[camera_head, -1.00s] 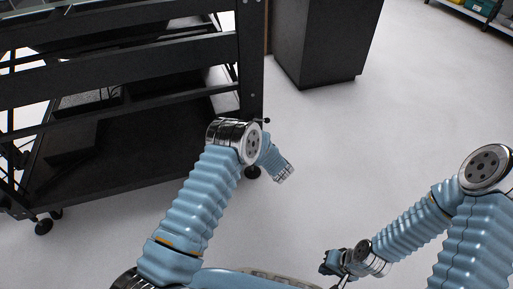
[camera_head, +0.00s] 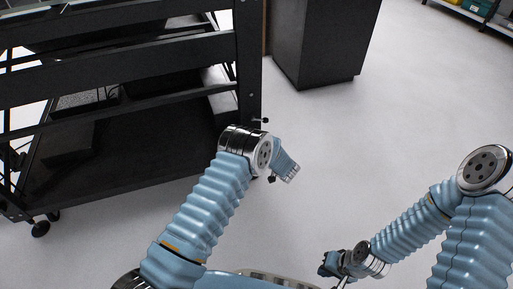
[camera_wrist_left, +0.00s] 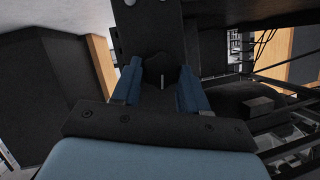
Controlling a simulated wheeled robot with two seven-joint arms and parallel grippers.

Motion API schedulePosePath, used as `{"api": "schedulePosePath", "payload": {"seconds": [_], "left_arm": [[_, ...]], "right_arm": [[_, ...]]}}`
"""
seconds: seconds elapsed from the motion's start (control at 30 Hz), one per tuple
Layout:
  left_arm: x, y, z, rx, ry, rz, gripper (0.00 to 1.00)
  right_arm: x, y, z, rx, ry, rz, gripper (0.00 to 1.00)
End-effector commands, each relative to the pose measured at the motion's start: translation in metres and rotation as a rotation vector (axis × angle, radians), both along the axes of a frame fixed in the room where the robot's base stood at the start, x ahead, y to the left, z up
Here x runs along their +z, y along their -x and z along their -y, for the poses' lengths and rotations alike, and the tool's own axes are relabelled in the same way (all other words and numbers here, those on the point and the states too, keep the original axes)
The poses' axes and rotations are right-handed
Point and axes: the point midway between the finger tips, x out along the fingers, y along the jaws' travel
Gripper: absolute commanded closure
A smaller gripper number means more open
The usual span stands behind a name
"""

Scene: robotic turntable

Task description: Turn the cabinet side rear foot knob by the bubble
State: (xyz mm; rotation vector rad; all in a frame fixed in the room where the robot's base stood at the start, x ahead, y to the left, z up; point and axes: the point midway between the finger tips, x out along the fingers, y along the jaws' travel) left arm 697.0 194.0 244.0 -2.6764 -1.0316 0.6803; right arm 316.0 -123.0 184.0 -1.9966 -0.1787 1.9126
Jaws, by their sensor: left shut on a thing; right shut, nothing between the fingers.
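A black turntable frame (camera_head: 120,78) stands at upper left in the head view. A small black knob (camera_head: 265,120) juts from its corner post. In the left wrist view, the two blue fingers of my left gripper (camera_wrist_left: 160,88) are closed around a dark foot knob (camera_wrist_left: 162,66) below a bolted black post. The knob's edges blend into the dark parts. My right gripper (camera_head: 336,264) is shut and empty low over the floor. No bubble level can be made out.
A dark cabinet (camera_head: 322,40) stands right of the frame, with a floor gap between them. A caster (camera_head: 40,228) shows at the frame's lower left. Shelving (camera_head: 478,14) is far off at upper right. The pale floor (camera_head: 400,130) on the right is clear.

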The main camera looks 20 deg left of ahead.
Motion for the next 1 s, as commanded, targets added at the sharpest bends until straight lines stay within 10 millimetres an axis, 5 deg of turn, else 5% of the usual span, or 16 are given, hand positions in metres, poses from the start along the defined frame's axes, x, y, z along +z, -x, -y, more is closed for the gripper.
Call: {"api": "schedulePosePath", "payload": {"seconds": [0.1, 0.13, 0.27, 0.67, 1.0], "left_arm": [[-0.001, 0.0, -0.001, 0.001, 0.001, -0.001, 0.87], [-0.001, 0.0, -0.001, 0.001, 0.001, -0.001, 0.52], [-0.001, 0.0, -0.001, 0.0, 0.001, -0.001, 0.32], [0.004, 0.006, 0.006, -0.001, 0.002, 0.0, 0.31], [0.032, 0.056, 0.059, -0.003, 0.001, -0.001, 0.31]], "right_arm": [[0.0, 0.0, 0.0, 0.0, 0.0, 0.0, 1.0], [0.0, 0.0, 0.0, 0.0, 0.0, 0.0, 1.0], [0.0, 0.0, 0.0, 0.0, 0.0, 0.0, 1.0], [0.002, 0.0, 0.0, 0.0, 0.0, 0.0, 1.0], [0.014, 0.0, 0.001, -0.002, 0.004, 0.003, 1.0]]}}
